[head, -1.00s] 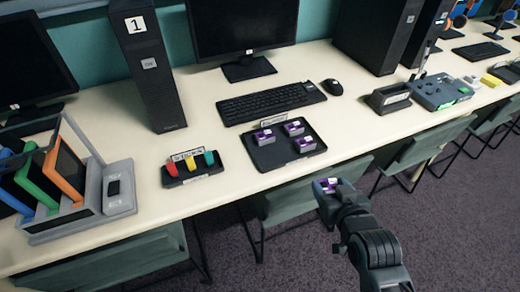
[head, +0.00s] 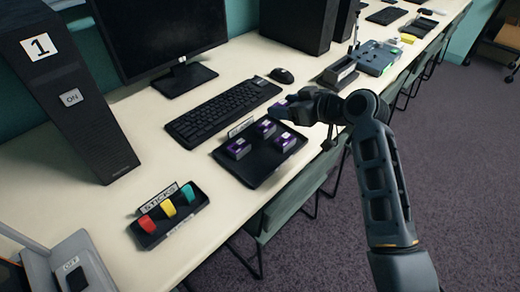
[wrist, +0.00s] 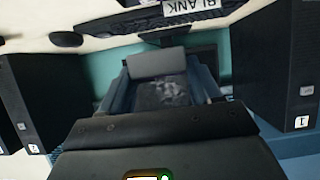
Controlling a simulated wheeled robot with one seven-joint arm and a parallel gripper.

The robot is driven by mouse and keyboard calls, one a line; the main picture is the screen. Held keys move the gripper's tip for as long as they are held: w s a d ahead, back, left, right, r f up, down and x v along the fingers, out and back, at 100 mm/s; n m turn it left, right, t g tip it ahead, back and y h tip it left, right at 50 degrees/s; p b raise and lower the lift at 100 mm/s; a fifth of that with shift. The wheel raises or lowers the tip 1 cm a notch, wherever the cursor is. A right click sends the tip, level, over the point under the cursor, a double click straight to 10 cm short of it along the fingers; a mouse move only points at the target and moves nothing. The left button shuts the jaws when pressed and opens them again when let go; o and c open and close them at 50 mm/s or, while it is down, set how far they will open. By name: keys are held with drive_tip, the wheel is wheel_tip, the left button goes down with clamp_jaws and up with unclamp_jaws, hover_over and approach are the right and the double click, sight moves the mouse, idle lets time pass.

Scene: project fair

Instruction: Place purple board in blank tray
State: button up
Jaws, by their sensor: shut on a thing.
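The blank tray (head: 251,177) is a flat black tray in front of the keyboard in the head view. Three small purple boards with grey bodies sit in it: a left one (head: 238,148), a back one (head: 266,127) and a right one (head: 286,142). My gripper (head: 293,106) is shut on another purple board (head: 279,110), held in the air by the tray's back right corner. In the wrist view a BLANK sign (wrist: 190,5) shows upside down at the top edge. A grey block (wrist: 156,63) shows between the fingers there.
A keyboard (head: 222,112) and mouse (head: 281,75) lie behind the tray. A rack of red, yellow and teal pieces (head: 168,214) stands front left. A grey device (head: 374,58) and small dark box (head: 340,73) stand to the right. Green chairs (head: 291,206) line the table's front edge.

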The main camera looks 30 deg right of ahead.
hover_over(266, 163)
wheel_tip(266, 163, down, 6)
drive_tip(key=shift+r+p, duration=0.2)
drive_tip(key=shift+p, duration=0.15)
drive_tip(key=shift+f, duration=2)
drive_tip(key=shift+f, duration=0.1)
drive_tip(key=o, duration=0.7)
drive_tip(key=shift+o, duration=0.3)
drive_tip(key=shift+r, duration=0.2)
drive_tip(key=v, duration=1.2)
drive_tip(key=shift+b, duration=0.3)
drive_tip(key=shift+s+f, duration=0.1)
